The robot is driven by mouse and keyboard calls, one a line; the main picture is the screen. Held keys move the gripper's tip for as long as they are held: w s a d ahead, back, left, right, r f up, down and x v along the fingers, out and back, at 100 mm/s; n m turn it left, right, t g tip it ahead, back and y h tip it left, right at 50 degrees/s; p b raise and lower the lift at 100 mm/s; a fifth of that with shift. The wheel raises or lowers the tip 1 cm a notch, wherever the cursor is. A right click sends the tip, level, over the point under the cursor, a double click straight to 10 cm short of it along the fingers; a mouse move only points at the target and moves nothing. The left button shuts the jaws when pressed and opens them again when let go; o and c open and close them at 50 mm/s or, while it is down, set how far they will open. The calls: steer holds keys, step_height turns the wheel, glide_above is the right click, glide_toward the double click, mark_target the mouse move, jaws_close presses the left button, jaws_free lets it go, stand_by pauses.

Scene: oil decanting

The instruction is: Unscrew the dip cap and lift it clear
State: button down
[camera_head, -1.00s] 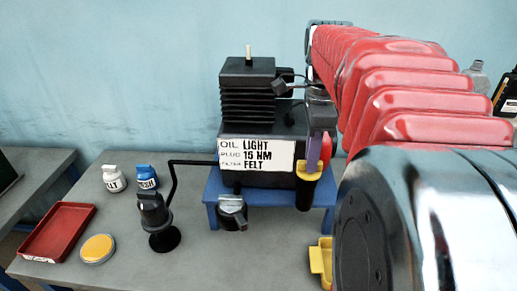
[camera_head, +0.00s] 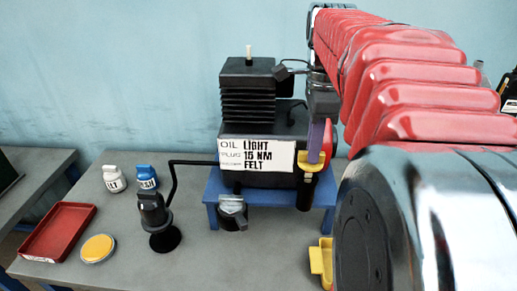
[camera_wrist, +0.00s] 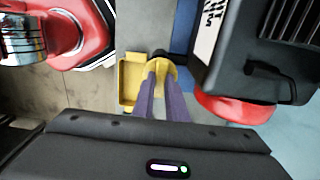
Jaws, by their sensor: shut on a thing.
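The yellow dip cap (camera_head: 313,161) is at the front right corner of the pump, above the black filler tube (camera_head: 304,195). My gripper (camera_head: 315,143), with purple fingers, points down and is shut on the cap. In the wrist view the cap (camera_wrist: 162,66) shows between the tips of the fingers (camera_wrist: 161,84), with a dark round part just behind it. The cap sits higher than the tube's top; I cannot tell whether a part below it is still inside the tube.
The black pump (camera_head: 250,105) stands on a blue stand (camera_head: 260,195). A yellow tray (camera_head: 321,262) lies on the bench below, also in the wrist view (camera_wrist: 130,85). A red tray (camera_head: 58,232), yellow disc (camera_head: 97,248), two bottles (camera_head: 115,180) and black tool (camera_head: 160,225) are left.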

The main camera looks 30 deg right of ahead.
step_height(320, 180, up, 10)
stand_by(1.2)
steer(key=shift+s+r, duration=0.1)
steer(key=shift+s, duration=0.05)
